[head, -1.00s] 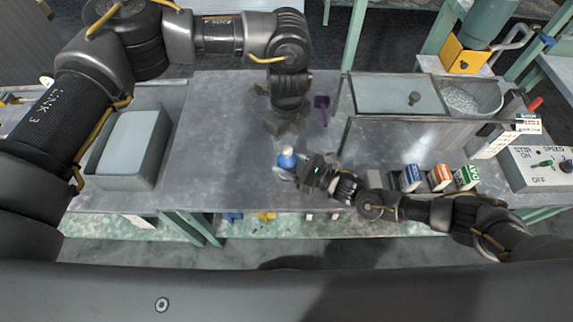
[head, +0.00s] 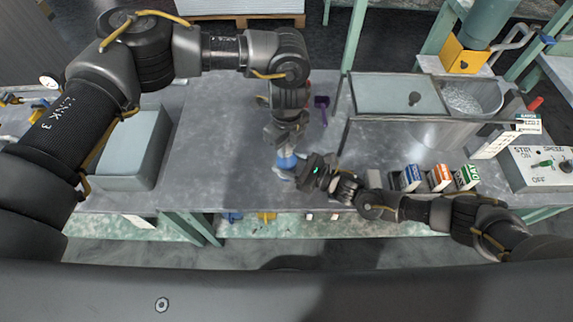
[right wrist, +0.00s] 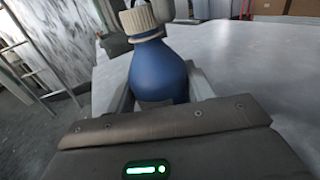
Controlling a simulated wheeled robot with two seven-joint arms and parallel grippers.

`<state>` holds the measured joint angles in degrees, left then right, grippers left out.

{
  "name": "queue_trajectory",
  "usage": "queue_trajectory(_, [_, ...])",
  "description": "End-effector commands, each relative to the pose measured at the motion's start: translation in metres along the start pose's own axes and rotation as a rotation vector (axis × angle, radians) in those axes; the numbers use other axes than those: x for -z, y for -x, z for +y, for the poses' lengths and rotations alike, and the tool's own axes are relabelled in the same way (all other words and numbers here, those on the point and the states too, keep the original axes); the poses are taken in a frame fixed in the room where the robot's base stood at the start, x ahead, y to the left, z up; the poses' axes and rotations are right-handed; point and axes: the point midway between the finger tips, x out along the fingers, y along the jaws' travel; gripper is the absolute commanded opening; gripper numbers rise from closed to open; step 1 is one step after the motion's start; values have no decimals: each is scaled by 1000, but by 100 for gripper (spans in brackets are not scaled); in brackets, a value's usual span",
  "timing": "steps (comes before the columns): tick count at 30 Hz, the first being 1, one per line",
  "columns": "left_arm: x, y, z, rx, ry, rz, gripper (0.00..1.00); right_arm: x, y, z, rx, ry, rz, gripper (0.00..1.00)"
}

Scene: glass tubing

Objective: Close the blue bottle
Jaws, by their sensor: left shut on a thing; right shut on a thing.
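The blue bottle (head: 287,163) stands near the front edge of the bench. I cannot tell how far the cap sits on the thread.
A grey bin (head: 150,143) stands at the left. A purple tool (head: 321,105) lies behind the grippers. Small cartons (head: 438,178) stand in a row at the right, before a metal basin unit (head: 395,95). The bench left of the bottle (head: 215,140) is clear.

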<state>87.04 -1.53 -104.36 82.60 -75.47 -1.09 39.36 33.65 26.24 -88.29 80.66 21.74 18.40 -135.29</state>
Motion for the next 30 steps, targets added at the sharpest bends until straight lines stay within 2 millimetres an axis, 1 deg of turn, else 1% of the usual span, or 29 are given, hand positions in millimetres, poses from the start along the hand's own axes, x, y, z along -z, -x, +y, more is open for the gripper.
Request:
queue_trajectory(8, [0,0,0,-1,-20,0,0,0,0,0,1,-1,1,0])
queue_trajectory(11, [0,0,0,-1,-136,0,0,0,0,0,1,-1,1,0])
queue_trajectory(14, [0,0,0,-1,-357,0,0,0,0,0,1,-1,1,0])
queue_trajectory(24, [0,-1,0,-2,-1225,1,0,0,0,0,1,-1,1,0])
queue_trajectory(27, [0,-1,0,-2,-1455,1,0,0,0,-1,1,-1,1,0])
queue_trajectory(30, [0,-1,0,-2,-1630,1,0,0,0,-1,1,0,1,0])
